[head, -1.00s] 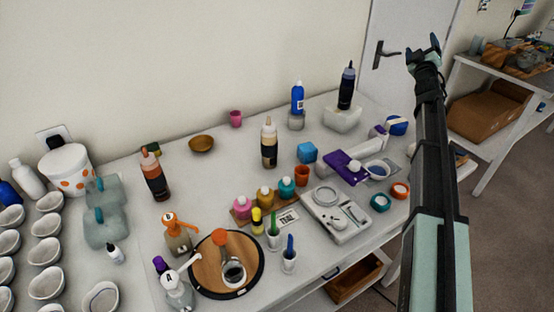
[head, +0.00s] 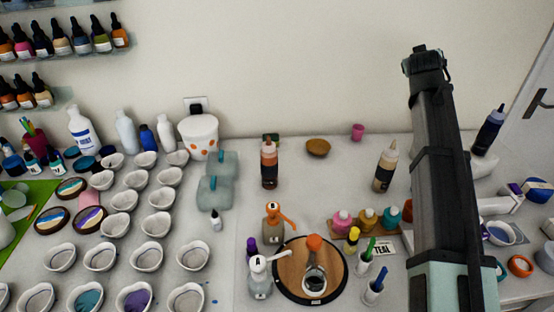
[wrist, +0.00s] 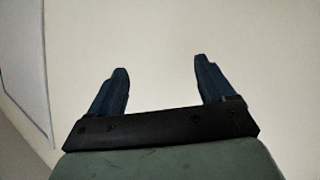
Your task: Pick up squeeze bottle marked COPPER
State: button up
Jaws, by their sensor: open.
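Several squeeze bottles stand upright on the white table in the head view. One is reddish-brown with a pale and orange top (head: 268,166); its colour fits copper, but I cannot read its label. A second bottle (head: 386,168) is dark below and cream above. A third, dark blue-black bottle (head: 489,130) stands at the far right. My gripper (head: 428,50) is raised at the right, well away from the reddish-brown bottle. In the wrist view my gripper (wrist: 158,66) has its two fingers wide apart with nothing between them, facing a plain wall.
Several white cups stand in rows at the left. A round wooden turntable (head: 290,284) with a pump bottle (head: 260,276) beside it is at the front. Grey-green moulds (head: 214,192) and a white tub (head: 199,137) stand left of the reddish-brown bottle. A brown bowl (head: 318,148) is behind.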

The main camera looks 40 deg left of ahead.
jog(key=s+a+f+g, duration=0.4)
jog(key=s+a, duration=0.6)
jog(key=s, duration=0.2)
jog(key=n+g, duration=0.2)
jog(key=g, duration=0.6)
send_near(269, 142)
jog(key=shift+x, duration=6.35)
jog(key=shift+s+d, duration=0.1)
grip_shut()
jog(key=shift+r, duration=0.1)
